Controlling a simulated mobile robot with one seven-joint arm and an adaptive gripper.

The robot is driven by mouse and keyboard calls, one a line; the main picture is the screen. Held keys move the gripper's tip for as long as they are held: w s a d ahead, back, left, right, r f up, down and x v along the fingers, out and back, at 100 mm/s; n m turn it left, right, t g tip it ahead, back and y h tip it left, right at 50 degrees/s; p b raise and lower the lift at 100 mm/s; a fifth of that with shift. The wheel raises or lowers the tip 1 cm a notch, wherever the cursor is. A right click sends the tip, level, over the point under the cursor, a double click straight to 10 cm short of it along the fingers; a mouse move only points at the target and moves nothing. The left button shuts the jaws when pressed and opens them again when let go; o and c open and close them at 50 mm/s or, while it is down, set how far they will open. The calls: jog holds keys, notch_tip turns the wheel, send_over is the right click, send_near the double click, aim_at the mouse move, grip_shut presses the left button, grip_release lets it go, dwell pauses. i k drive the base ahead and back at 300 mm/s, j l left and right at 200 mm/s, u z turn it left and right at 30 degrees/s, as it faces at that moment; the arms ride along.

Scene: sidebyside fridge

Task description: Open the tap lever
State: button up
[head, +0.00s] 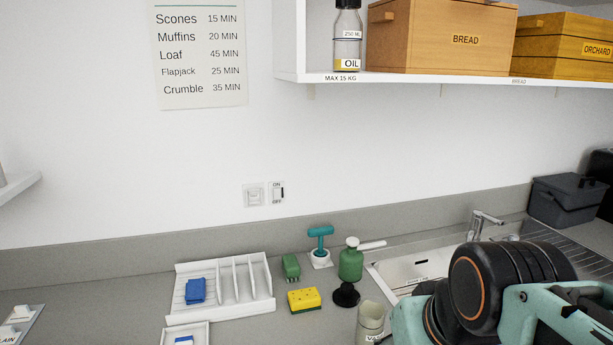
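A chrome tap (482,225) stands at the back edge of the sink, right of centre in the head view. Its upper end slants out toward the right, and its lower parts and lever are too small to tell apart clearly. The steel sink (408,270) lies in the grey counter, and much of it is hidden behind my teal and black arm in the lower right. My gripper is not in view.
Left of the sink stand a green bottle (351,262), a teal T-handled item (320,240), a yellow sponge (304,300), a black knob-like item (346,294) and a white rack (258,277). A dark bin (566,200) stands right. A shelf (420,77) overhangs the counter.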

aim_at(478, 213)
jog(key=j, duration=0.1)
jog(key=z, duration=0.95)
jog(key=i+l+u, duration=0.2)
jog(key=l, duration=0.3)
jog(key=i+l+u, duration=0.2)
jog(key=l, duration=0.35)
jog(key=i+l+u, duration=0.15)
jog(key=l, duration=0.4)
jog(key=i+l+u, duration=0.2)
jog(key=l, duration=0.4)
jog(key=l+u, duration=0.2)
jog(key=l, duration=0.35)
jog(key=i+l, duration=0.1)
jog(key=l, duration=0.3)
jog(key=i+l, duration=0.1)
jog(key=l, duration=0.25)
jog(key=i+l, duration=0.1)
jog(key=l, duration=0.3)
